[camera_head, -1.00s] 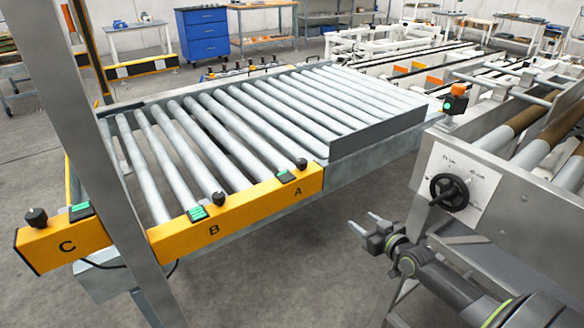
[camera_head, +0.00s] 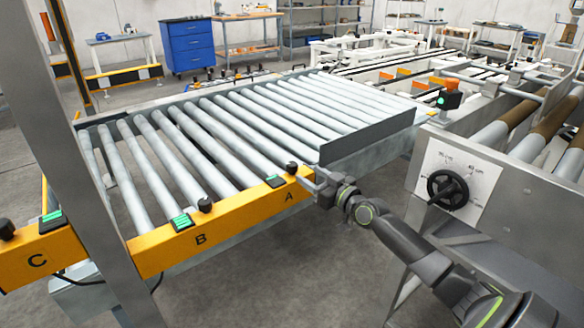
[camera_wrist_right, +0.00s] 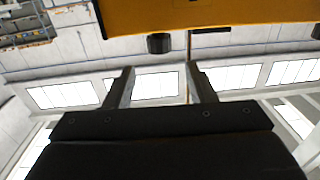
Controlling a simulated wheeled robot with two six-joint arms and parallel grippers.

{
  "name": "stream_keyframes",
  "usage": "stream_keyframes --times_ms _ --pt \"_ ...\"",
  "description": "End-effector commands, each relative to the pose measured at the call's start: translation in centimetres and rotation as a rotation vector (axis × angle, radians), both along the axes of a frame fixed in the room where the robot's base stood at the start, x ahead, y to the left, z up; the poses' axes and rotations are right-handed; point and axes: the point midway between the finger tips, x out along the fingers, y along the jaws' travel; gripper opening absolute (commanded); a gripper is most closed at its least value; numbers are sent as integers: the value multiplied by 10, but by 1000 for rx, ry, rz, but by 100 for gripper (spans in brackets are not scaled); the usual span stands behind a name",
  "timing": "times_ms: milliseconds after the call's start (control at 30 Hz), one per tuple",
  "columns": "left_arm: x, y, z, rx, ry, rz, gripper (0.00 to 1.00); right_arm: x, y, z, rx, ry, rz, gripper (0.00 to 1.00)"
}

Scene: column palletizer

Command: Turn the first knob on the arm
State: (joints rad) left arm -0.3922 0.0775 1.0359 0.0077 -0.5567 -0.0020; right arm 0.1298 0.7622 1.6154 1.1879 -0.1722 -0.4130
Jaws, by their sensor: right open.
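A yellow arm (camera_head: 245,215) marked A, B and C runs along the front of the roller conveyor. Black knobs stand on it: knob A (camera_head: 292,167) at the right end, knob B (camera_head: 205,204) in the middle, knob C (camera_head: 7,229) at the left edge. My right gripper (camera_head: 309,182) is open and empty beside the arm's right end, close to knob A. In the right wrist view, a dark knob (camera_wrist_right: 159,43) under the yellow surface (camera_wrist_right: 210,14) shows beyond and between the open fingertips (camera_wrist_right: 160,70). My left gripper is out of view.
A grey side plate (camera_head: 368,137) rises behind my right gripper. A steel machine with a black handwheel (camera_head: 447,189) stands to the right of my right arm. A grey post (camera_head: 85,150) crosses the arm at left. Green-screened displays (camera_head: 181,221) sit beside the knobs.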

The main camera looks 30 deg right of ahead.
Motion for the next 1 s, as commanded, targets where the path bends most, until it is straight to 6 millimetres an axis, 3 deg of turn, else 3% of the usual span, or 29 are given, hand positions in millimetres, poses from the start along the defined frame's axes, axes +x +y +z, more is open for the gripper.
stream_keyframes --times_ms 300,500,967,1000 --pt "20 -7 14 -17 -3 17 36 54 7 -1 3 -3 -1 50" --pt "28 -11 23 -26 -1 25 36 77 10 -1 1 -1 -1 50" --pt "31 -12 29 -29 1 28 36 86 11 0 -1 1 -1 50" --pt "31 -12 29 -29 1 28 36 86 11 0 -1 1 -1 46"
